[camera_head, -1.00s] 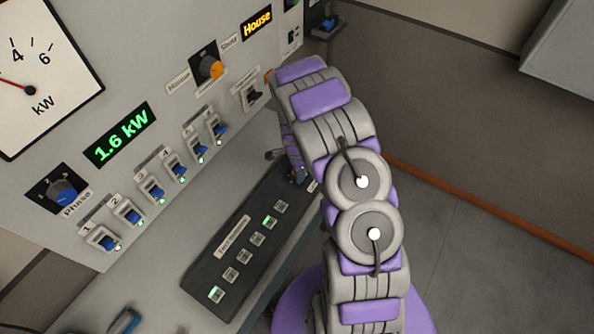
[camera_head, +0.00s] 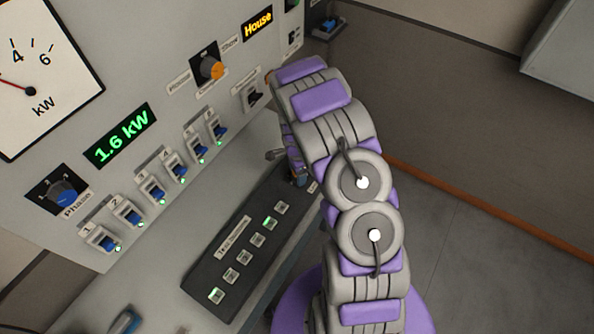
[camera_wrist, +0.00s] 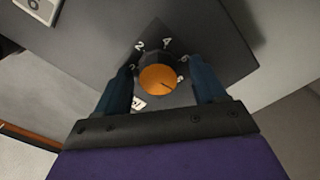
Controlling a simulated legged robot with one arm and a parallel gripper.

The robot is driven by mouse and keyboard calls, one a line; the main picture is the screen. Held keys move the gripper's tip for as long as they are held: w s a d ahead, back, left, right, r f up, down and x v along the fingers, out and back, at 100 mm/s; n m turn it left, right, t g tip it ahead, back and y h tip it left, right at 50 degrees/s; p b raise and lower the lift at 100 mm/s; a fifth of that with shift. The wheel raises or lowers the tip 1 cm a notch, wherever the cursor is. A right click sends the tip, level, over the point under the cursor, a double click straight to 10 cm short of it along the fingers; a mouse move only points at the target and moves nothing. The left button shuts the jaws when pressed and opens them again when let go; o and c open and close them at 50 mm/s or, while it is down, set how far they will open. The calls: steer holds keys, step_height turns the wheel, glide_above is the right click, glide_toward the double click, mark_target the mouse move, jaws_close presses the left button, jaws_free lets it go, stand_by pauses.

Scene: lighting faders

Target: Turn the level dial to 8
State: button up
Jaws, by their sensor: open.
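The level dial (camera_wrist: 158,82) is an orange-topped knob on a dark plate in the wrist view, with a dark line on its top pointing to the lower right. White numbers, including a 2 and a 4, stand around it; others are partly hidden. My gripper (camera_wrist: 162,68) is open, with one dark blue finger on each side of the dial. Whether the fingers touch it I cannot tell. In the head view my arm covers most of my gripper and the dial, at the far end of the dark desk panel.
The dark desk panel (camera_head: 207,281) carries several lit buttons. Above it, the upright console has blue switches (camera_head: 175,168), an orange selector knob (camera_head: 211,68), a blue phase dial (camera_head: 64,192), a 1.6 kW display (camera_head: 120,134) and a meter (camera_head: 45,70). Open floor lies to the right.

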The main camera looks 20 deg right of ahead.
steer(key=shift+r, duration=0.1)
step_height(320, 180, up, 17)
steer(key=shift+p, duration=0.4)
steer(key=shift+r, duration=0.1)
stand_by(0.4)
steer(key=s+a+r+n+b, duration=0.25)
steer(key=s+r+n, duration=0.2)
steer(key=s, duration=0.25)
steer(key=s+a+r+n+b, duration=0.1)
steer(key=s+a+r+n, duration=0.2)
steer(key=s+r, duration=0.3)
steer(key=s+a+n+g+b, duration=0.1)
steer(key=s+n, duration=0.4)
steer(key=s, duration=0.6)
steer(key=s+a+n+b, duration=0.2)
steer(key=s+a+n, duration=0.2)
steer(key=s, duration=0.7)
steer(key=shift+r+n+g, duration=0.4)
steer(key=shift+n, duration=0.55)
